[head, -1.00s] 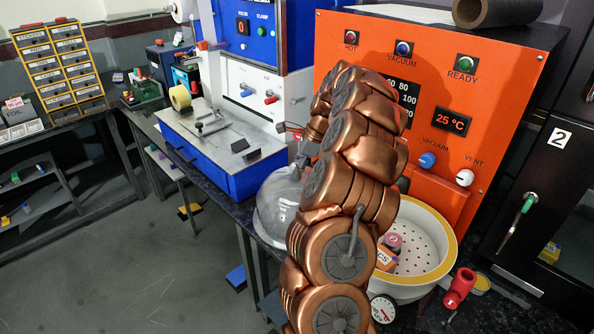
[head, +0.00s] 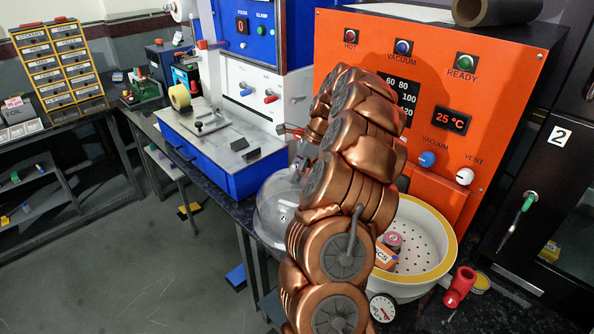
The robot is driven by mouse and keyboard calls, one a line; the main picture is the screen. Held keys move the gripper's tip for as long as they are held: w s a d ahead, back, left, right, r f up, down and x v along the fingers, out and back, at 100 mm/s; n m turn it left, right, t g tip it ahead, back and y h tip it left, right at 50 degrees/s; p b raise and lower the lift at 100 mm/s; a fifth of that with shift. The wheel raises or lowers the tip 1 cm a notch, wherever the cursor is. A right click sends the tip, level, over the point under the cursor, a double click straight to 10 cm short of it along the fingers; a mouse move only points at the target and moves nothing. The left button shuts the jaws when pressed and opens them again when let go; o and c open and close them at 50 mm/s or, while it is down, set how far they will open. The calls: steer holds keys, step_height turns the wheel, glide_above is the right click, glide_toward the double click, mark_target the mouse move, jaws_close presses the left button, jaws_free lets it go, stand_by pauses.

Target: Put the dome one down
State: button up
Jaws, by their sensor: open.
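A clear dome (head: 274,207) stands at the front edge of the dark counter, left of my copper arm. Its rim looks low and close to the counter top, but I cannot tell whether it is fully resting there. My arm covers the dome's right side.
A white basin with a yellow rim (head: 447,222) and perforated floor stands right of my arm, holding small items. The orange vacuum oven (head: 480,105) is behind it. A blue press (head: 215,165) stands left. A red fitting (head: 459,287) and gauge (head: 382,308) sit in front.

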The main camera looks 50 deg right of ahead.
steer(key=shift+r, duration=0.1)
steer(key=b+v, duration=0.3)
steer(key=v, duration=0.9)
steer(key=w+a+r+n+g, duration=0.1)
steer(key=a+r+n+g, duration=0.15)
steer(key=a+n, duration=1.35)
steer(key=s+a+f+n, duration=0.1)
steer(key=s+a, duration=0.3)
steer(key=a, duration=0.5)
steer(key=s+a+f, duration=0.1)
steer(key=s+a, duration=0.2)
steer(key=a, duration=0.7)
steer(key=s+a+f+n+g+h, duration=0.1)
steer(key=s+f+n, duration=0.4)
steer(key=s, duration=0.5)
steer(key=s+a+f+n+g+h, duration=0.1)
steer(key=s+a+f+n, duration=0.3)
steer(key=s, duration=0.7)
steer(key=shift+a+f+n+h, duration=0.25)
steer(key=shift+f+n+h, duration=0.25)
steer(key=shift+n, duration=0.1)
